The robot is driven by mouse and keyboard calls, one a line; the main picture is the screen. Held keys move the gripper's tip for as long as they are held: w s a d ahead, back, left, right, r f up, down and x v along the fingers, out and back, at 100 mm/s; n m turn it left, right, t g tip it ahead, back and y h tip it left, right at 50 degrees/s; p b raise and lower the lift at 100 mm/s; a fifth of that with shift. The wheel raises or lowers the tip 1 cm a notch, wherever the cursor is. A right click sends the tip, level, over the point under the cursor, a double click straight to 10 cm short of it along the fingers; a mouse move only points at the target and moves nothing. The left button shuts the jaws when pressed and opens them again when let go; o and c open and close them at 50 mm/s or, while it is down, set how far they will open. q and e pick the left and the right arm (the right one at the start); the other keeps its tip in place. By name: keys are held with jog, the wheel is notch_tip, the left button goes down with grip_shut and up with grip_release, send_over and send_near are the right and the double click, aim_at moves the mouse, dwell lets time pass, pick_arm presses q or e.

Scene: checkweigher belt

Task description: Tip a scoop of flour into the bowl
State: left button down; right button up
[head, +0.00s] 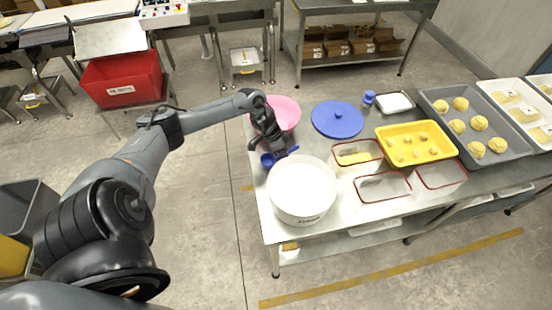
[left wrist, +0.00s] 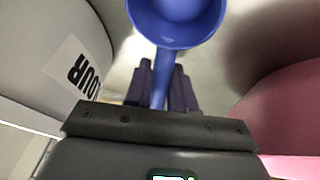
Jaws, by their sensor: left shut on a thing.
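My left gripper (head: 279,149) is shut on the handle of a blue scoop (head: 268,160), between the pink bowl and the white tub. In the left wrist view the scoop (left wrist: 178,22) points away from the fingers (left wrist: 162,88); its visible inside is plain blue, with no flour seen. The pink bowl (head: 287,112) stands at the table's back left, partly hidden by my arm; its side shows in the left wrist view (left wrist: 285,105). The white flour tub (head: 303,211) stands at the front left, open, with white contents. My right gripper is out of view.
A blue lid (head: 338,119) lies right of the bowl. Red-rimmed clear bins (head: 383,187) and a yellow tray (head: 415,142) stand right of the tub. A grey tray (head: 481,110) of dough pieces lies farther right. The table's left edge is close to the scoop.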

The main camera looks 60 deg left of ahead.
pick_arm(q)
notch_tip(320, 180, up, 8)
jog(key=shift+f+p, duration=0.1)
jog(key=shift+p, duration=0.45)
jog(key=d+r+m+h+p, duration=0.1)
jog(key=d+r+m+p, duration=0.25)
jog(key=d+p, duration=0.2)
jog(key=s+d+r+m+g+h+p, duration=0.1)
jog(key=d+r+m+h+p, duration=0.1)
jog(key=d+r+p, duration=0.35)
jog(key=d+r+m+h+p, duration=0.1)
jog(key=d+r+m+p, duration=0.15)
jog(key=d, duration=0.55)
jog(key=shift+s+d+f+b, duration=0.1)
jog(key=shift+f+b, duration=2.55)
jog(key=shift+f, duration=1.05)
jog(key=shift+s+d+f+b, duration=0.1)
jog(key=shift+f+b, duration=2.55)
jog(key=shift+f, duration=1)
jog(key=shift+a+f, duration=0.1)
